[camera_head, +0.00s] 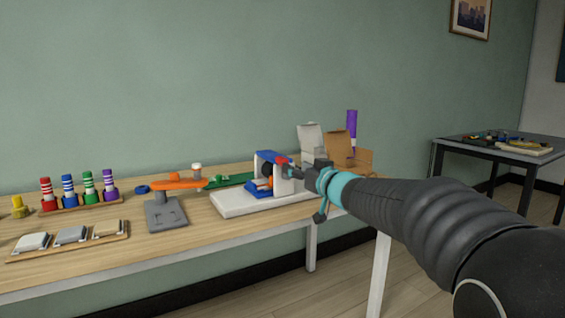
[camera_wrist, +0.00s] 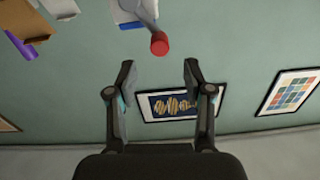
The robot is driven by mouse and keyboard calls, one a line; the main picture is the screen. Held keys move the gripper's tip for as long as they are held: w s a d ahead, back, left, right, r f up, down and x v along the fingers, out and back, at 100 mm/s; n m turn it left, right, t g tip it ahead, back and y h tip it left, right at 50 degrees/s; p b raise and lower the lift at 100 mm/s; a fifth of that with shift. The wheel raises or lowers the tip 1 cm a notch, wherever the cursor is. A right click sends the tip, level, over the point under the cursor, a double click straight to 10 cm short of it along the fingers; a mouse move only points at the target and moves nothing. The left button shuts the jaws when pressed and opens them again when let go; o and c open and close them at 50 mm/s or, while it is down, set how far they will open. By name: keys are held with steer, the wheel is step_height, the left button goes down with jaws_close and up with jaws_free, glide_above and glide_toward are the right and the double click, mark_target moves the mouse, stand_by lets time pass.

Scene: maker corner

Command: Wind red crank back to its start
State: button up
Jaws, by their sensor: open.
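The red crank knob (camera_wrist: 159,44) shows in the wrist view at the end of a grey crank arm (camera_wrist: 148,12). The crank arm runs up to a white and blue device (camera_wrist: 125,10), cut off by the top edge. In the head view the device has a blue top (camera_head: 268,156) with a red part (camera_head: 282,160) and stands on a white base (camera_head: 235,204). My gripper (camera_wrist: 158,70) is open and empty, and the knob appears just beyond its fingertips, between them and apart. In the head view my gripper (camera_head: 291,171) is at the device's right side, partly hiding it.
An open cardboard box (camera_head: 362,158) with a purple cylinder (camera_head: 351,122) stands behind my gripper. An orange piece on a grey stand (camera_head: 166,214) is to the left. Several striped bottles (camera_head: 88,188) and a tray of blocks (camera_head: 70,240) are farther left. Another table (camera_head: 500,143) is at right.

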mark_target(283, 161)
steer(key=x, duration=0.8)
jaws_close()
